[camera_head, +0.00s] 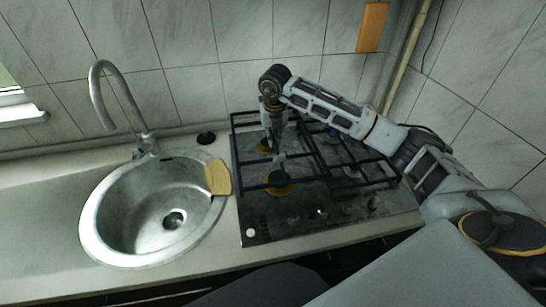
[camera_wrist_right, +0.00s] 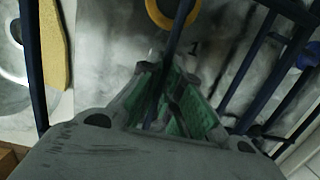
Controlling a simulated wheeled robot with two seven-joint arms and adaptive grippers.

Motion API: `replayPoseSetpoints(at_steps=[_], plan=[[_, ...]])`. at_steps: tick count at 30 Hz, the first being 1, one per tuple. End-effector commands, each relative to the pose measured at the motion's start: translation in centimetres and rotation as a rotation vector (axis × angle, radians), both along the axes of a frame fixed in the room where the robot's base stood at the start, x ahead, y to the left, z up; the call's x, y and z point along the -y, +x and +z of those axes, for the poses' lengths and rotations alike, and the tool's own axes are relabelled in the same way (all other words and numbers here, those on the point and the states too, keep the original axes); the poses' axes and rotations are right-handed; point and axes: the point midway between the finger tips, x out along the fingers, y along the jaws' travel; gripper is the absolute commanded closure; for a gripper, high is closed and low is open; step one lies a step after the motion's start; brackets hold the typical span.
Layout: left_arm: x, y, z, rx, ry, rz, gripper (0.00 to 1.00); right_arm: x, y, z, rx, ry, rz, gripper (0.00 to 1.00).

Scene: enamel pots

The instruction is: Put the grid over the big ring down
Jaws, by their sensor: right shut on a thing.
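A dark blue grid (camera_head: 237,160) of thin bars spans the left half of the hob, over two orange rings. The front ring (camera_head: 279,190) looks larger than the rear ring (camera_head: 265,147). My right gripper (camera_head: 276,150) points down at this grid near the rear ring and is shut on one of its bars. In the wrist view the bar (camera_wrist_right: 178,35) runs between the green-padded fingers (camera_wrist_right: 168,105), with an orange ring (camera_wrist_right: 158,14) below it. I cannot tell whether the grid touches the hob. My left gripper is not in view.
A second grid (camera_head: 363,183) is on the hob's right half, near a blue burner (camera_head: 333,133). A round sink (camera_head: 125,222) with a tall tap (camera_head: 97,95) is at the left. A yellow sponge-like piece (camera_head: 218,178) lies at the sink's right rim. Tiled walls stand close behind.

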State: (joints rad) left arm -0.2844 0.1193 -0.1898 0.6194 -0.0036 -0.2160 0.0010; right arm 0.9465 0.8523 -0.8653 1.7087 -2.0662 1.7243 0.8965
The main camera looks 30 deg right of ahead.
Motion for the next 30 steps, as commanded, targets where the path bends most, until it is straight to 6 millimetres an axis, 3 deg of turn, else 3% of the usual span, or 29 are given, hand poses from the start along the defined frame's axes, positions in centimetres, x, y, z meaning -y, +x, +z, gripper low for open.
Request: replayPoseSetpoints(at_steps=[12,25,30], plan=[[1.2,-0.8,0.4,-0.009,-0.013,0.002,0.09,0.0,0.1,-4.1,0.004,0.001,-0.001,1.00],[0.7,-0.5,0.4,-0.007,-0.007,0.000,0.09,0.0,0.1,-4.4,0.004,0.001,0.000,1.00],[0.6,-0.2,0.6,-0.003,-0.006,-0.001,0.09,0.0,0.0,-5.4,0.002,0.001,0.000,1.00]])
